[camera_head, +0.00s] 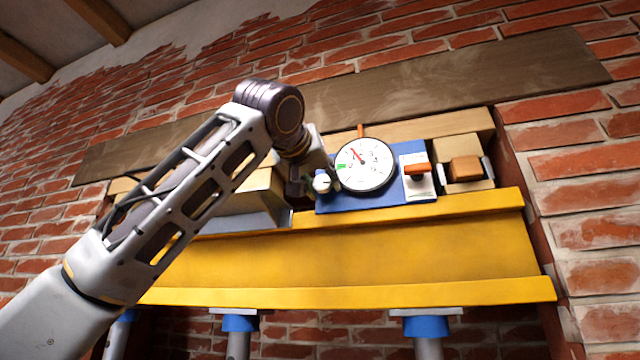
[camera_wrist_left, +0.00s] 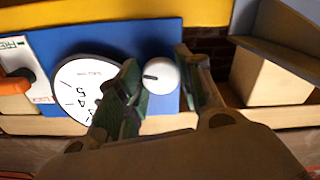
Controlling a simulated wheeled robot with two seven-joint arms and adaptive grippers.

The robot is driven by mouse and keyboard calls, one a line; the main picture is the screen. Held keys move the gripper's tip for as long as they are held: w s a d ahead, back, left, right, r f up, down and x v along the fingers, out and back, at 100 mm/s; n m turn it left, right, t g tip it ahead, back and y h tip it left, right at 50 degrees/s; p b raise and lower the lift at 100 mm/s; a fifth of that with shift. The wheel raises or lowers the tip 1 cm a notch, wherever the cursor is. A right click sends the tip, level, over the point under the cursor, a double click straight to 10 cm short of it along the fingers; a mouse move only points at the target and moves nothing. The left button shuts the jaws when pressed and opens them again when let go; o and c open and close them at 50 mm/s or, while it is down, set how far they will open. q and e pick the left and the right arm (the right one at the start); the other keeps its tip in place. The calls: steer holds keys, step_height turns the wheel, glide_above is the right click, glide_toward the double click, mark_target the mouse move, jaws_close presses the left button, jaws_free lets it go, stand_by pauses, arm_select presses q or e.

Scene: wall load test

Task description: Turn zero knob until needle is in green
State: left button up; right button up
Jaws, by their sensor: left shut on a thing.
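The white zero knob (camera_head: 321,183) sits on the blue panel (camera_head: 336,203), at the lower left of the round dial gauge (camera_head: 372,172). The gauge has a white face, a red needle (camera_head: 357,154) pointing up and left, and a small green mark (camera_head: 341,167) at its left. The needle lies above and right of the green. My left gripper (camera_head: 311,181) is shut on the knob. In the left wrist view the knob (camera_wrist_left: 160,76) shows a dark line, with one finger on each side; the gripper hides part of the gauge (camera_wrist_left: 77,90). My right gripper is out of view.
Right of the gauge is a white plate (camera_head: 421,186) with an orange lever (camera_head: 417,168). A yellow beam (camera_head: 370,258) runs below, on blue-topped posts. A brick wall (camera_head: 570,150) surrounds it.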

arm_select(q)
steer(key=n+b, duration=0.1)
steer(key=n, duration=0.2)
steer(key=shift+d+f, duration=0.15)
steer(key=n, duration=0.3)
steer(key=shift+b, duration=0.35)
steer(key=n, duration=0.3)
steer(key=shift+n+b, duration=0.3)
steer(key=shift+n, duration=1.4)
steer(key=o, duration=1)
steer(key=shift+s+r, duration=0.1)
steer(key=shift+r, duration=0.1)
